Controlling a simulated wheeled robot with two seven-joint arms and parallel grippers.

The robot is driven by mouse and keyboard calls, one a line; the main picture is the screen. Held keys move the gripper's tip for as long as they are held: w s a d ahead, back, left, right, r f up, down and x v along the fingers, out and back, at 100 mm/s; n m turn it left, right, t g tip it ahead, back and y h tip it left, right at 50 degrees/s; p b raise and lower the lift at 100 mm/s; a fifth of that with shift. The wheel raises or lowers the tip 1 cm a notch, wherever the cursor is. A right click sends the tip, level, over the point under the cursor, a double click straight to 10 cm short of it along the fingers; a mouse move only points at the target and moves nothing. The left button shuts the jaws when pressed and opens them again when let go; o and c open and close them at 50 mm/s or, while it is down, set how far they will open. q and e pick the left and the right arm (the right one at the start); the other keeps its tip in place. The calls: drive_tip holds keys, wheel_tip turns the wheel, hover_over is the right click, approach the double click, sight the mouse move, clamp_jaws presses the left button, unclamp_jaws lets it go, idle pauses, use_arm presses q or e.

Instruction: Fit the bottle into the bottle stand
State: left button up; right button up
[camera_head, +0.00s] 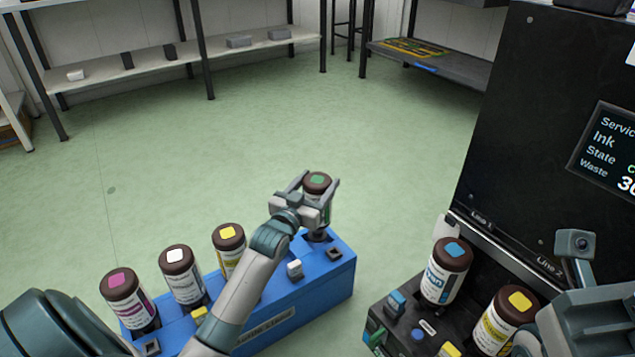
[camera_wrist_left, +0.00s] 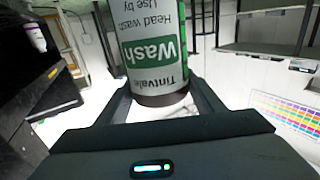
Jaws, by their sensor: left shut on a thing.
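A brown-capped bottle with a green mark on its cap (camera_head: 317,181) is held in my left gripper (camera_head: 318,190), at the far right end of the blue bottle stand (camera_head: 335,285). Its label reads "Wash" in the left wrist view (camera_wrist_left: 155,50), where it lies between the two fingers. The bottle looks upright, at or just above a dark socket of the stand; I cannot tell whether its base is seated. Bottles with magenta (camera_head: 125,298), white (camera_head: 183,275) and yellow (camera_head: 229,247) cap marks stand in the same stand. My right arm shows at the lower right; its fingertips are not visible.
A black machine (camera_head: 540,130) with a screen stands at the right. Its dark tray holds a blue-marked bottle (camera_head: 447,270) and a yellow-marked bottle (camera_head: 503,320). Shelves (camera_head: 150,65) line the back wall. The green floor beyond the stand is clear.

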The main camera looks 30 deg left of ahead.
use_arm(q)
drive_tip(key=shift+f, duration=0.75)
drive_tip(key=shift+f+b, duration=0.4)
drive_tip(key=shift+f, duration=0.65)
idle(0.5)
drive_tip(key=shift+f, duration=0.25)
idle(0.4)
drive_tip(key=shift+f, duration=0.2)
drive_tip(key=o, duration=2)
drive_tip(key=shift+c, duration=0.2)
